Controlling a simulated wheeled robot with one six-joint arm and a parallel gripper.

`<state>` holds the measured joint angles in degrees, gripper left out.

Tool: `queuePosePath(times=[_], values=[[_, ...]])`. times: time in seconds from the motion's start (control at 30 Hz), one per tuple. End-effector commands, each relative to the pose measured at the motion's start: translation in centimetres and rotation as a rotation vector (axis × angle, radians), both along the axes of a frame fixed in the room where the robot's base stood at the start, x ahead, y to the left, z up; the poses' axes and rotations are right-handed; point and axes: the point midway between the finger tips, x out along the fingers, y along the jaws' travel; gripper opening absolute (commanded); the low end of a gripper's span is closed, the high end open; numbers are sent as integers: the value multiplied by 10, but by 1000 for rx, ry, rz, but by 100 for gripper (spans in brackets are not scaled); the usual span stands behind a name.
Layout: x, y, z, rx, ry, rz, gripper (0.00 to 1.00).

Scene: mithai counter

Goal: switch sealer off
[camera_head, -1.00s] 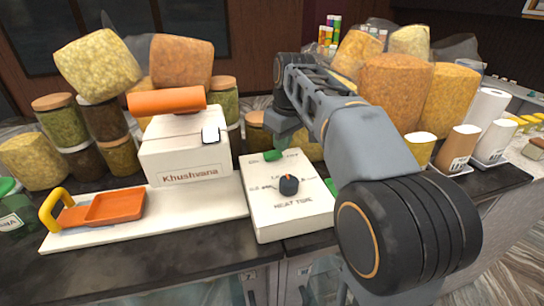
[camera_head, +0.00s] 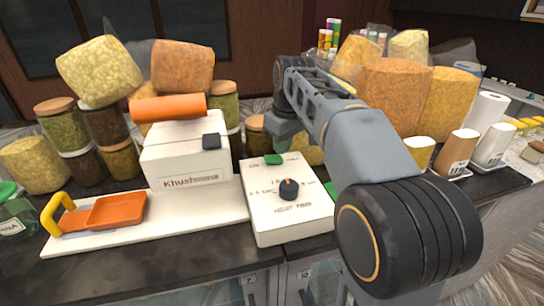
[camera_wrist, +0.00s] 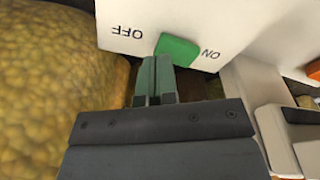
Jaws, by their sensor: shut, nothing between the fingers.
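The sealer's control box (camera_head: 270,215) is white, with a dark round dial (camera_head: 288,189) on top. The green switch (camera_head: 273,160) sits at its far end. In the wrist view the green switch (camera_wrist: 178,49) lies between the OFF label (camera_wrist: 124,33) and the ON label (camera_wrist: 210,53). I cannot tell which way it is tipped. My gripper (camera_wrist: 157,62) is shut and empty, its tips close by the switch's edge on the OFF side. I cannot tell whether they touch. In the head view its fingers are not clear behind the box's far end.
The white sealer body (camera_head: 186,155) with an orange roll (camera_head: 167,107) stands left, an orange tray (camera_head: 117,210) before it. Jars (camera_head: 63,122) and filled bags (camera_head: 98,69) crowd the back. A yellow snack bag (camera_wrist: 60,80) is close beside my gripper.

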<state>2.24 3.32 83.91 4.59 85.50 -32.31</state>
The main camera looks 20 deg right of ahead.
Motion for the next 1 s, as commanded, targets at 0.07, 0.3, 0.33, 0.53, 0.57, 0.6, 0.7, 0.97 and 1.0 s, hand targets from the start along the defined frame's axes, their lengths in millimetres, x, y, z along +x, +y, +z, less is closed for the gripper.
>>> queuePosePath(times=[0.07, 0.3, 0.33, 0.53, 0.57, 0.6, 0.7, 0.97, 1.0], values=[[0, 0, 11, 0, 0, 0, 0], [0, 0, 32, 0, 0, 0, 0], [0, 0, 34, 0, 0, 0, 0], [1, 0, 47, 0, -2, 0, 0], [1, 0, 49, 0, -1, 0, 0], [0, 0, 52, 0, -1, 0, 0], [0, 0, 56, 0, -1, 0, 0], [0, 0, 57, 0, 0, 0, 0], [0, 0, 57, 0, 0, 0, 0]])
